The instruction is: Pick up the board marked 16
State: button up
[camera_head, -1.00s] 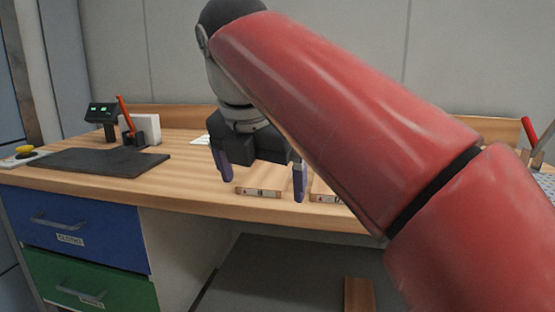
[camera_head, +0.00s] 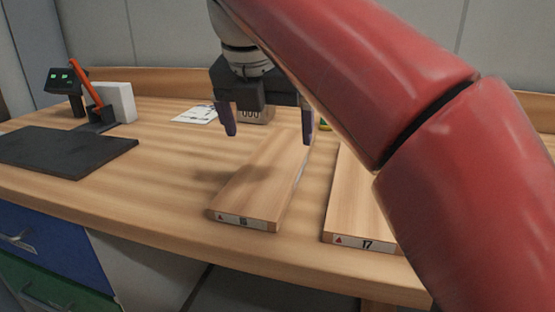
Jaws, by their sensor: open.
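A long wooden board (camera_head: 262,190) lies flat on the workbench in the head view, its short end facing the front edge. A white label (camera_head: 241,221) with a red triangle and a number sits on that end; the number is too small to read surely, but may be 16. My gripper (camera_head: 268,136) is open and empty above the far part of this board, fingers pointing down on either side of it. The fingertips look apart from the board. My arm hides part of the area to the right.
A second board (camera_head: 345,205), labelled 17, lies just right, partly behind my arm. A dark mat (camera_head: 65,150) lies at left, near a small display (camera_head: 66,79) and a red-handled tool (camera_head: 88,82). A paper (camera_head: 195,114) lies behind. Bare bench (camera_head: 160,190) lies left of the boards.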

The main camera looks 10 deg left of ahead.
aim_at(274, 162)
jog(key=b+x, duration=0.1)
jog(key=x, duration=0.2)
jog(key=b+x, duration=0.1)
jog(key=x, duration=0.2)
jog(key=shift+s+d+f, duration=0.1)
jog(key=shift+d+f, duration=0.05)
jog(key=shift+f, duration=0.2)
jog(key=c, duration=1)
jog(key=shift+r, duration=0.1)
